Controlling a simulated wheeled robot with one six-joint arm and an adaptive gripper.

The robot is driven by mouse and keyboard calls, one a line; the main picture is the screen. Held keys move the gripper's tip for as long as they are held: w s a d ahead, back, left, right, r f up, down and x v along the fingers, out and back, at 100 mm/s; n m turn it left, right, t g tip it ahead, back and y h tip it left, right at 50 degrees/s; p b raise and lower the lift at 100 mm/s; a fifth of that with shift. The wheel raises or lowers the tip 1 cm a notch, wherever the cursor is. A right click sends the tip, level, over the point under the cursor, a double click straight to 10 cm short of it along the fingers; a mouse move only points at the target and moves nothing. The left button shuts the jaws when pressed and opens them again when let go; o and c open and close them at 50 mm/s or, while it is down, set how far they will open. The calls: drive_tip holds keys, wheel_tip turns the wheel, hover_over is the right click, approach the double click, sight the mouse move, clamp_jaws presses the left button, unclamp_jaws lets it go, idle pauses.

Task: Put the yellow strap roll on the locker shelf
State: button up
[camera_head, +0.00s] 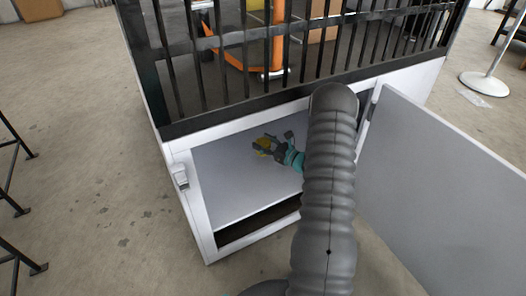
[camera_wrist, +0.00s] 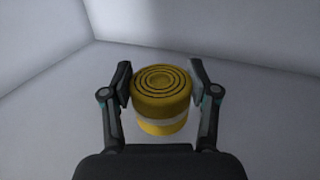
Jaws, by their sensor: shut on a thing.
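The yellow strap roll (camera_wrist: 160,92) is between the two fingers of my gripper (camera_wrist: 160,84) in the wrist view, with its ringed round face visible. My gripper is shut on it. In the head view my gripper (camera_head: 270,143) reaches into the open white locker, and a bit of the yellow roll (camera_head: 263,146) shows at its fingers. The grey locker shelf (camera_head: 230,185) lies below the roll. I cannot tell whether the roll touches the shelf.
The locker door (camera_head: 440,170) stands open to the right. A dark gap (camera_head: 260,232) lies under the shelf. Black bars (camera_head: 290,50) rise above the locker. My arm hides the right part of the opening. The shelf's left part is clear.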

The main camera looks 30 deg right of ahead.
drive_tip(key=shift+f+b, duration=0.35)
drive_tip(key=shift+f, duration=1.6)
drive_tip(key=shift+f, duration=0.1)
drive_tip(key=o, duration=1.3)
drive_tip(key=shift+s, duration=0.1)
drive_tip(key=p+v, duration=0.1)
drive_tip(key=v, duration=1.1)
